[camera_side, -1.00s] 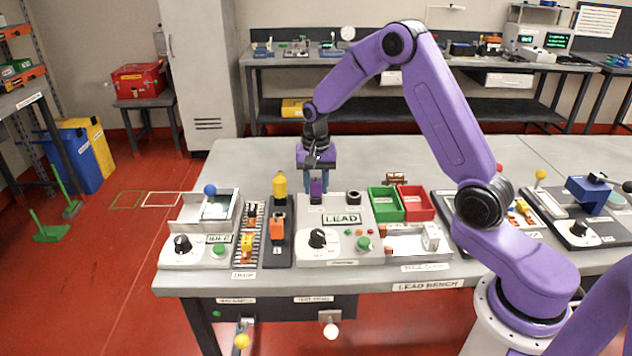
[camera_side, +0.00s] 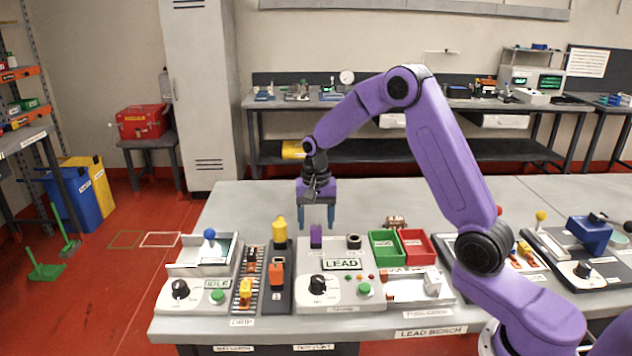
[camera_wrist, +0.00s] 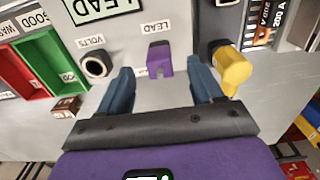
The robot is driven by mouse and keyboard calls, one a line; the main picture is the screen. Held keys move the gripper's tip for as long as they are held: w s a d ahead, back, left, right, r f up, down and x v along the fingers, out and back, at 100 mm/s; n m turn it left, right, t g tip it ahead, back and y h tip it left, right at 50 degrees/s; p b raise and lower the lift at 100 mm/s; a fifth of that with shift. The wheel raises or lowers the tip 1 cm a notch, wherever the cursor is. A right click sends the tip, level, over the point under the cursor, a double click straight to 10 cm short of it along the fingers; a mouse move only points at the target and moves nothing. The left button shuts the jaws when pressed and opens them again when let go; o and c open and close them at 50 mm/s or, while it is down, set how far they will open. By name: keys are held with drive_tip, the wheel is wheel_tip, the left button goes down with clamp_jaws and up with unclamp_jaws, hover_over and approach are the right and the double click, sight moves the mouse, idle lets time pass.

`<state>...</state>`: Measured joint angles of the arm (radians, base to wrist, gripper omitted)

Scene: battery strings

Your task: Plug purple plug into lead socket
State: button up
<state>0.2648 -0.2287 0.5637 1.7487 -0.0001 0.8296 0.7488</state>
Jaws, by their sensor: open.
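The purple plug (camera_side: 316,236) stands upright at the back of the grey LEAD unit (camera_side: 340,290). In the wrist view, the plug (camera_wrist: 159,58) is right by the small LEAD label, and the socket under it is hidden. The round black VOLTS socket (camera_side: 354,241) beside it is empty; it also shows in the wrist view (camera_wrist: 96,66). My gripper (camera_side: 317,226) is open and empty just above the plug. In the wrist view, its blue fingers (camera_wrist: 162,76) are well apart, one on either side of the plug, not touching it.
A yellow plug-like piece (camera_side: 279,230) stands left of the purple plug; it shows close to one finger in the wrist view (camera_wrist: 232,68). Green (camera_side: 385,260) and red (camera_side: 417,258) bins stand to the right. The bench behind my gripper is clear.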

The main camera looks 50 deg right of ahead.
wheel_tip(320, 180, up, 14)
idle(0.4)
drive_tip(key=s+a+f+n, duration=0.1)
drive_tip(key=s+a+n, duration=1)
drive_tip(key=s, duration=0.4)
drive_tip(key=s+f+n, duration=0.2)
drive_tip(key=s+n, duration=0.3)
drive_tip(key=s, duration=0.5)
drive_tip(key=s+f+n, duration=0.3)
drive_tip(key=s+n, duration=0.2)
drive_tip(key=s, duration=0.6)
drive_tip(key=shift+d+n, duration=0.3)
drive_tip(key=shift+d, duration=0.1)
